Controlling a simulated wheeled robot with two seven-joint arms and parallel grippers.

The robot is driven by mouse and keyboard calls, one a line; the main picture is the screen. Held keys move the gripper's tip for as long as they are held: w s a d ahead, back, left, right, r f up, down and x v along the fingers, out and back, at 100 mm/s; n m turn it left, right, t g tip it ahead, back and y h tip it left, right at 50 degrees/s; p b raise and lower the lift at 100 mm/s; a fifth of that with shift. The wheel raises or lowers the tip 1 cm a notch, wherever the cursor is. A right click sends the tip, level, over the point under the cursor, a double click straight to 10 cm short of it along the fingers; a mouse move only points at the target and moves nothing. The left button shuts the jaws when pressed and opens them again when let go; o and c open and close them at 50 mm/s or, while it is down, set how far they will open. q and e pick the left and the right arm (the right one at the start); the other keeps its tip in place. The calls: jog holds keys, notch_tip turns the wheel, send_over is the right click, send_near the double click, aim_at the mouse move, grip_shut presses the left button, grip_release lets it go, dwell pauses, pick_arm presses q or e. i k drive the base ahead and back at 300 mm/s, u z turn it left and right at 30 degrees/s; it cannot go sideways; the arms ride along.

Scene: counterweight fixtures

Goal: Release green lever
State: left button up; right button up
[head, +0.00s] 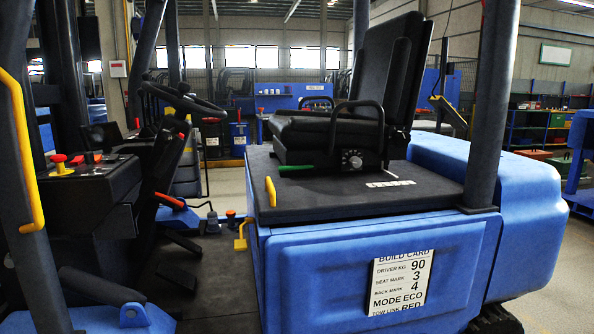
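The green lever (296,168) sticks out to the left from under the front of the black seat (330,130), low over the dark seat deck (400,192). It looks roughly level. A dial with a round knob (352,160) is on the seat base to its right. Neither of my grippers shows in the head view, and nothing is seen touching the lever.
A blue forklift body (320,270) carries the build card (402,282). A yellow handle (270,191) stands at the deck's left edge. The steering wheel (185,97) and console (90,185) are left. A dark post (490,100) rises right of the seat.

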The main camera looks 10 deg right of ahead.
aim_at(312, 165)
jog(key=u, duration=0.35)
jog(key=i, duration=0.9)
jog(key=z, duration=0.4)
